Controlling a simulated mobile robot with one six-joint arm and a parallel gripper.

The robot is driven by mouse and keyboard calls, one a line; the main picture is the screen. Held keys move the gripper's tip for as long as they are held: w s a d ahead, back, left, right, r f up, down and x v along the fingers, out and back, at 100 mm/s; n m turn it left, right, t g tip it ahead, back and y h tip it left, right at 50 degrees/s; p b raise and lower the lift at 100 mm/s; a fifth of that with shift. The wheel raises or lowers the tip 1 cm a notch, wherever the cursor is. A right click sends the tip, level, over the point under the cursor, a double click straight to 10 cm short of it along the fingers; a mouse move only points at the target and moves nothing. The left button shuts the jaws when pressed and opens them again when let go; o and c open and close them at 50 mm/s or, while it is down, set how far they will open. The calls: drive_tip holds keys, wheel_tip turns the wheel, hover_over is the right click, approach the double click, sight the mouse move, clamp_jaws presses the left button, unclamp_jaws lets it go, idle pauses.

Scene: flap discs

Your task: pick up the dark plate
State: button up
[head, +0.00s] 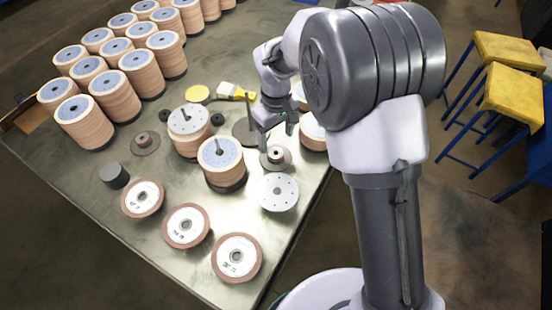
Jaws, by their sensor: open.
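Several dark round plates lie on the metal table. One dark plate with a raised hub (275,158) lies just below my gripper (270,138). Another dark plate with a hub (145,143) lies at the left. A third dark disc (242,134) with an upright rod lies just left of my gripper and is partly hidden by it. I cannot tell which one the task means. My gripper is open and points down above the hub of the nearest plate. Whether its fingers touch that hub is too small to tell.
Tall stacks of flap discs (115,95) fill the back left. Two shorter stacks (221,160) stand left of my gripper. A pale perforated disc (278,192) lies in front. Labelled discs (186,226) line the near edge. A brush (236,91) lies behind. Yellow stools (508,50) stand right.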

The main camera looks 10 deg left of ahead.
sight(276, 150)
drive_tip(key=f+b, duration=0.1)
drive_tip(key=f, duration=0.1)
drive_tip(key=s+f+b, duration=0.1)
drive_tip(key=f, duration=0.1)
drive_tip(key=shift+f+b, duration=0.35)
drive_tip(key=shift+f, duration=0.3)
drive_tip(key=shift+r, duration=0.15)
drive_tip(key=shift+c, duration=0.4)
clamp_jaws()
